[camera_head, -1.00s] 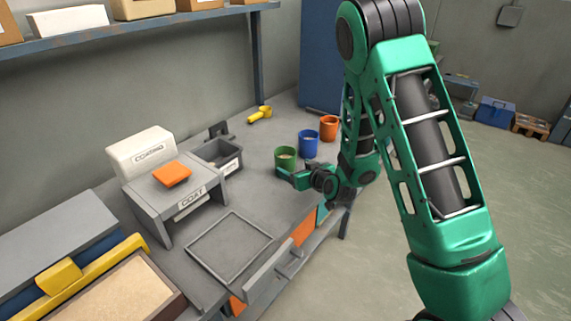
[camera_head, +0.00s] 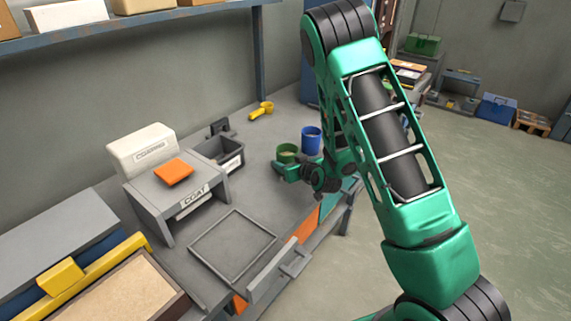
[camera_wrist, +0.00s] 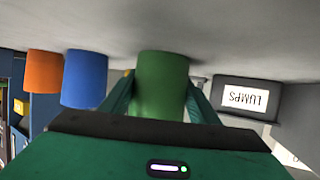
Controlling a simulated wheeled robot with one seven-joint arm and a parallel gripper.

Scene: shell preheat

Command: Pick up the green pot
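The green pot (camera_head: 288,149) stands on the grey bench, and my gripper (camera_head: 281,170) is right at its near side in the head view. In the wrist view, which is upside down, the green pot (camera_wrist: 162,80) fills the middle between my two green fingers. One finger of my gripper (camera_wrist: 161,86) runs along each side of it, spread around the pot. I cannot tell whether either finger touches it. The lower part of the pot's picture is hidden by my gripper's body.
A blue pot (camera_head: 311,139) stands just behind the green one; an orange pot (camera_wrist: 43,72) shows beyond it in the wrist view. A grey bin (camera_head: 221,155) labelled LUMPS in the wrist view and a yellow scoop (camera_head: 262,110) are nearby. A square frame (camera_head: 233,247) lies on the bench.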

